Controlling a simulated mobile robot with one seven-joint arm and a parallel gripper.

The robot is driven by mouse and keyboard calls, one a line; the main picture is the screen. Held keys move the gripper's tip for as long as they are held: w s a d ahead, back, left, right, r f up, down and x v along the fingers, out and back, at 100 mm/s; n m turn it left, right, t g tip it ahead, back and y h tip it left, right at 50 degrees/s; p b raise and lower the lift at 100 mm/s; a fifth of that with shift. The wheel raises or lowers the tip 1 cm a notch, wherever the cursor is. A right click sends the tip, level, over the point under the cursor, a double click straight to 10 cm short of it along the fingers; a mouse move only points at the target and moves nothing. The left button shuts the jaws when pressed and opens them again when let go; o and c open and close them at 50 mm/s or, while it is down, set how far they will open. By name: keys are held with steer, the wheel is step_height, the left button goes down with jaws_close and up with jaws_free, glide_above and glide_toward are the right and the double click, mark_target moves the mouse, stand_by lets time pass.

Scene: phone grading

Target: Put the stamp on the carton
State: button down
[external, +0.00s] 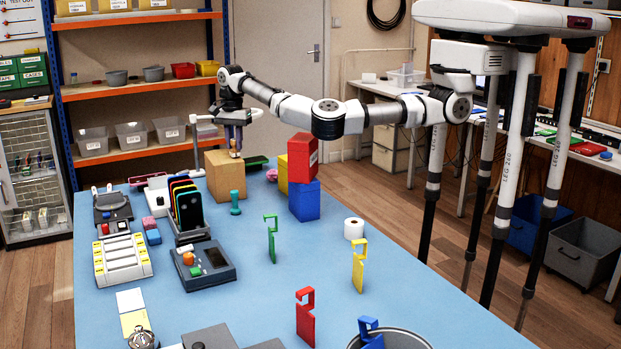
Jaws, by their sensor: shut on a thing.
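The carton (221,183) is a plain brown box standing on the far part of the blue table. My gripper (235,146) points down just above the carton's top, toward its right side. It is shut on a small upright thing that I take for the stamp (235,154), mostly hidden between the fingers. The stamp's lower end is at or very close to the carton's top; I cannot tell whether it touches.
A red box (302,158) on a blue box (304,200), with a yellow box behind, stands right of the carton. A teal dumbbell-shaped thing (235,203) stands in front of it. A phone rack (188,208) is at left front. The table's middle has free room around several coloured hooks.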

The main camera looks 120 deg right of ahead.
steer(key=c, duration=1.3)
jaws_free()
steer(key=shift+f, duration=0.1)
steer(key=shift+o, duration=0.2)
step_height(320, 180, up, 12)
steer(key=b, duration=0.1)
